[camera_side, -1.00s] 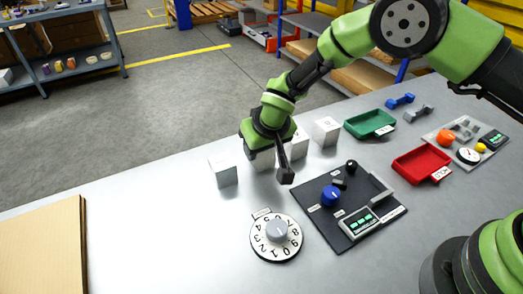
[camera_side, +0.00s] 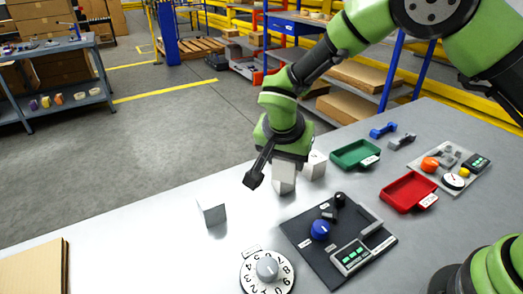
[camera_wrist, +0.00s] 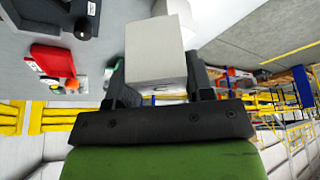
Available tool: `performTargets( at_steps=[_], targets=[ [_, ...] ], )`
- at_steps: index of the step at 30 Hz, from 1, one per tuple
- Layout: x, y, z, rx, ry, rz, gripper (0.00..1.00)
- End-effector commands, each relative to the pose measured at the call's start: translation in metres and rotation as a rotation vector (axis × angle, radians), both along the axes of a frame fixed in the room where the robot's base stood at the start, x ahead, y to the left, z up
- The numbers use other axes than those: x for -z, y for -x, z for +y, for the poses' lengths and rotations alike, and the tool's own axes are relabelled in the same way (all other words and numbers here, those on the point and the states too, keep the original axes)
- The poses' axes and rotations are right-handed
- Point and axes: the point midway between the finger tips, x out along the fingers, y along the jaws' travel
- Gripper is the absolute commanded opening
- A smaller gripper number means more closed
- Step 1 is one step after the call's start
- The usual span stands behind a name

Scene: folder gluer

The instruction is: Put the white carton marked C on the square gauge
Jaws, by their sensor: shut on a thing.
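My gripper (camera_side: 286,160) is shut on a white carton (camera_side: 284,178), with its fingers on opposite sides. The held carton fills the middle of the wrist view (camera_wrist: 155,52). I cannot read a letter on it. Another white carton (camera_side: 315,165) stands just right of it and is partly covered. A further white carton (camera_side: 211,213) stands alone at the left. A black panel (camera_side: 312,255) lies to the right, with a grey angled metal piece (camera_side: 378,240) that looks like the square gauge. My gripper is behind and left of this panel, apart from it.
A numbered dial (camera_side: 267,270) lies at the front. The panel carries a blue knob (camera_side: 320,229) and a display (camera_side: 352,257). Green (camera_side: 355,153) and red (camera_side: 408,191) trays stand at the right. The tabletop between the left carton and the panel is clear.

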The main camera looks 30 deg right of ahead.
Motion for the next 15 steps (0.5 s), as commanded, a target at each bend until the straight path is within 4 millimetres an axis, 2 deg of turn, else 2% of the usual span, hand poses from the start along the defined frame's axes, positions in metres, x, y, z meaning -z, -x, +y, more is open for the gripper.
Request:
performTargets(
  at_steps=[3,9,12,15],
  targets=[
    [0.006,0.022,-0.025,0.418,0.002,0.002,0.26],
    [0.011,0.069,-0.062,1.236,0.003,0.002,0.26],
    [0.011,0.092,-0.074,1.591,0.004,0.002,0.26],
    [0.01,0.11,-0.082,1.875,0.004,0.001,0.26]
  ],
)
